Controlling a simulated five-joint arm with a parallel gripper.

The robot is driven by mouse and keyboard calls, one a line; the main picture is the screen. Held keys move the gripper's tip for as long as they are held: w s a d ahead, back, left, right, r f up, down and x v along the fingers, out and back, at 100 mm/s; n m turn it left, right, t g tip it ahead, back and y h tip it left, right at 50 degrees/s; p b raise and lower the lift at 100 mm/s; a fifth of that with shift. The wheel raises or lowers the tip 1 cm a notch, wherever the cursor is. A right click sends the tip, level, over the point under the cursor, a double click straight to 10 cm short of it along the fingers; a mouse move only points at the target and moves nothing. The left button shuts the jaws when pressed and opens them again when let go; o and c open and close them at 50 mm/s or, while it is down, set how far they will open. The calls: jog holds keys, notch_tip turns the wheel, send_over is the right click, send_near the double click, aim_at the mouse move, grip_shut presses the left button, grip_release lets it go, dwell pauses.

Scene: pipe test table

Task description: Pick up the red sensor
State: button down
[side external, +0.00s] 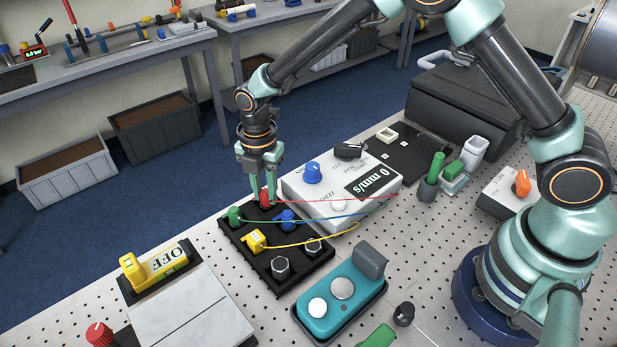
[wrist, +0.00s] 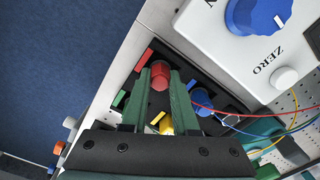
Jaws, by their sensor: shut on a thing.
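The red sensor (side external: 265,199) is at the back corner of the black holder block (side external: 262,263), with a red wire running right to the white meter box. My gripper (side external: 263,192) points down over that corner and is shut on the red sensor, which also shows between the fingertips in the wrist view (wrist: 160,76). I cannot tell whether the sensor's base is clear of the block. The green sensor (side external: 235,216), blue sensor (side external: 288,219) and yellow sensor (side external: 256,240) sit in the block close by.
The white meter box (side external: 330,205), reading 0 mm/s, stands just right of the block. Blue and yellow wires cross the block's right side. A teal box (side external: 342,306) and a yellow OFF valve piece (side external: 155,265) stand in front. The perforated table's edge is close on the left.

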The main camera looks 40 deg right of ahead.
aim_at(265, 193)
notch_tip(265, 193, up, 20)
dwell(0.5)
jog(key=c, duration=1.3)
grip_release()
grip_shut()
jog(key=s+a+f+n, duration=0.1)
jog(key=s+f+n, duration=0.2)
jog(key=s, duration=0.9)
jog(key=s+a+f+n, duration=0.1)
jog(key=s+f+n, duration=0.2)
jog(key=s, duration=1)
jog(key=shift+a+f, duration=0.35)
jog(key=shift+f, duration=0.6)
